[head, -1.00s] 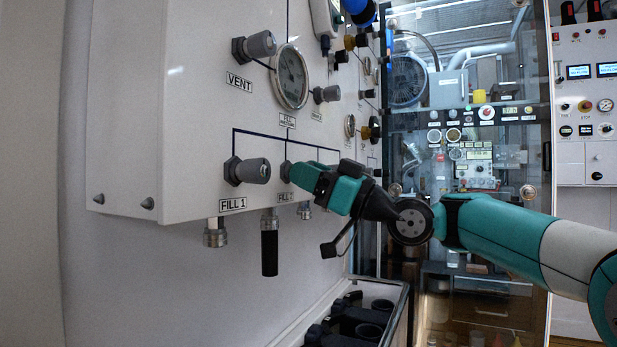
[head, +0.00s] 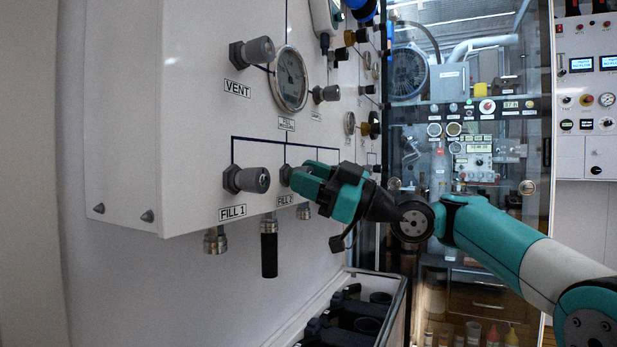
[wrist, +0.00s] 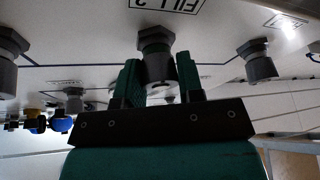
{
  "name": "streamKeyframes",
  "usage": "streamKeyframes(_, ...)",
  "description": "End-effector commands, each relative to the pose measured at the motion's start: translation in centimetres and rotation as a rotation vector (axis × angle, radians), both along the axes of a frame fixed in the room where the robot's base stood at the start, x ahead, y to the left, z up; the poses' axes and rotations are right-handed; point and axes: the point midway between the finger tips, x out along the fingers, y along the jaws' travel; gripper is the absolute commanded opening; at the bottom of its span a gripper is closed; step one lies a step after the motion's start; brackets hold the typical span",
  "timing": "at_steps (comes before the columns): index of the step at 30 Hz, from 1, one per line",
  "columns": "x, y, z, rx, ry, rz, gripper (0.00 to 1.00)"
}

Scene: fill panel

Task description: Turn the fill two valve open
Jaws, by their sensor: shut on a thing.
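The fill panel (head: 150,120) is a white box on the left in the head view. The fill two valve is a grey knob on a dark hex base (head: 286,174), above the FILL 2 label (head: 285,201). My gripper (head: 305,179) is at this knob from the right and covers much of it in the head view. In the wrist view the fill two knob (wrist: 157,68) stands between the two teal fingers of my gripper (wrist: 160,80), which are shut on it. The FILL 2 label shows upside down at the top of the wrist view.
The FILL 1 knob (head: 247,179) is close on the left, and the VENT knob (head: 251,52) and a round gauge (head: 290,79) are above. A hose end (head: 269,247) hangs below the panel. A bin of dark items (head: 350,320) stands lower right.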

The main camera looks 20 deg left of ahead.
Motion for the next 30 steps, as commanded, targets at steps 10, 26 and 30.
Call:
streamKeyframes(10,0.0,0.0,0.0,0.0,0.001,-0.001,0.6)
streamKeyframes(26,0.9,-5.0,-2.1,-0.001,0.004,-0.006,0.6)
streamKeyframes(30,1.3,-8.5,-3.3,0.0,0.006,-0.005,0.6)
